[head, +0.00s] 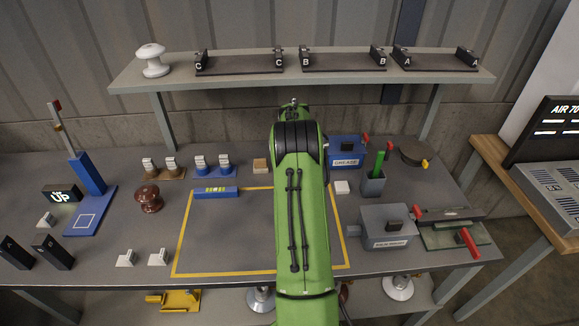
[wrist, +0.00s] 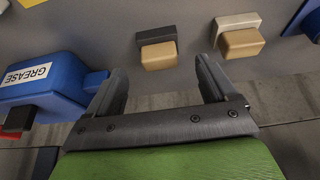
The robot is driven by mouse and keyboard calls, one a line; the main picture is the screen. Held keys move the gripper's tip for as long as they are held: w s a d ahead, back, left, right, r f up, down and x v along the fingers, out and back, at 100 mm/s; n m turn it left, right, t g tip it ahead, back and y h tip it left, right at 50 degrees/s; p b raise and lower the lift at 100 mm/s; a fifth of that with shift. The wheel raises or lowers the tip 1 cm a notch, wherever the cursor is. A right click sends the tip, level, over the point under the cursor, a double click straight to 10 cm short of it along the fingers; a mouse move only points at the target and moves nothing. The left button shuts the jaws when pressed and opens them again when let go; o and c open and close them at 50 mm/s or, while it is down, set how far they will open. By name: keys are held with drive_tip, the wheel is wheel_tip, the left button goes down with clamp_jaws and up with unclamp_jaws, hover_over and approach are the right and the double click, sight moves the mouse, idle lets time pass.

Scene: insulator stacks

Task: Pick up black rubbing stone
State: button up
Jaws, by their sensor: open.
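In the wrist view, a black block with a tan part (wrist: 157,50) sits on the grey table, which looks to be the black rubbing stone. My gripper (wrist: 160,75) is open and empty, its two fingers pointing toward this block. The block lies beyond the fingertips, roughly in line with the gap between them, and apart from them. A similar white block with a tan part (wrist: 238,38) sits to its right. In the head view my green arm hides the black block and my fingers. A tan block (head: 260,165) shows just left of the arm.
A blue grease box (wrist: 42,87) stands left in the wrist view, and also shows in the head view (head: 346,151). A raised shelf (head: 230,86) spans the back. The yellow-outlined area (head: 225,235) is mostly clear.

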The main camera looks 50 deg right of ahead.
drive_tip(key=x, duration=0.4)
drive_tip(key=shift+f+b, duration=0.25)
drive_tip(key=shift+b, duration=0.05)
drive_tip(key=shift+r, duration=0.15)
drive_tip(key=shift+c, duration=0.9)
drive_tip(key=c, duration=1.1)
drive_tip(key=shift+o, duration=0.2)
drive_tip(key=shift+a+r+p, duration=0.1)
drive_tip(key=shift+r+p, duration=0.5)
drive_tip(key=shift+r, duration=1.35)
drive_tip(key=s+a, duration=0.8)
drive_tip(key=a, duration=0.1)
drive_tip(key=s+a+b, duration=0.1)
drive_tip(key=s+a, duration=0.3)
drive_tip(key=shift+a+f, duration=0.2)
drive_tip(key=shift+a, duration=0.05)
